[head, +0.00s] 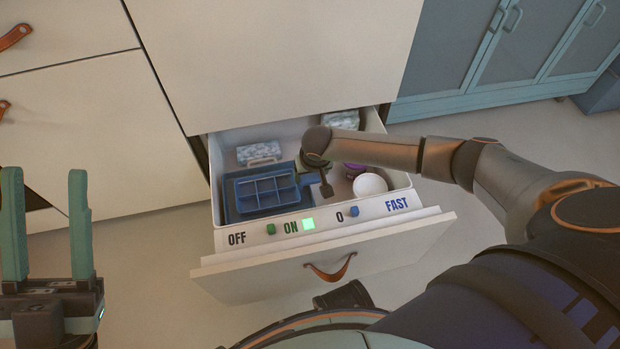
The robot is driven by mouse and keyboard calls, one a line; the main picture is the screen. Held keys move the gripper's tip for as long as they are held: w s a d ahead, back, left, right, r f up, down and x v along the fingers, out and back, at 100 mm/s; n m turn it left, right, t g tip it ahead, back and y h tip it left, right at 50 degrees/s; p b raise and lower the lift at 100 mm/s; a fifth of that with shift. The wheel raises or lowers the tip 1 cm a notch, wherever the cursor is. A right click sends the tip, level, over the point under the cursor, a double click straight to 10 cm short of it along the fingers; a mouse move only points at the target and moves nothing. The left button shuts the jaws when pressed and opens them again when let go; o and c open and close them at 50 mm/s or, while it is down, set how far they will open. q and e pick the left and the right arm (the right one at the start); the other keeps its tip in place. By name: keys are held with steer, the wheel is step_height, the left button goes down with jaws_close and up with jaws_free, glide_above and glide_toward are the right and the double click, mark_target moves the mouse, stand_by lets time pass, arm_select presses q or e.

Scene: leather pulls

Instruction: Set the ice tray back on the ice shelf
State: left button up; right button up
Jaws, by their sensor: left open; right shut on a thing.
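The blue ice tray (268,191), with several compartments that look empty, is in the left part of the open drawer. It sits within or just over a darker blue frame, which may be the ice shelf (231,203); I cannot tell whether the tray touches it. My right gripper (313,180) is at the tray's right edge, shut on what appears to be the tray. The wrist hides the grip itself. My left gripper (45,175) is open and empty at the far left, away from the drawer.
Inside are a white round thing (369,186), a purple thing (353,168) and patterned packs (259,152) at the back. Teal cabinets (490,50) stand right.

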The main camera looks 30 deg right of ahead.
steer(key=shift+f, duration=0.15)
steer(key=o, duration=1.4)
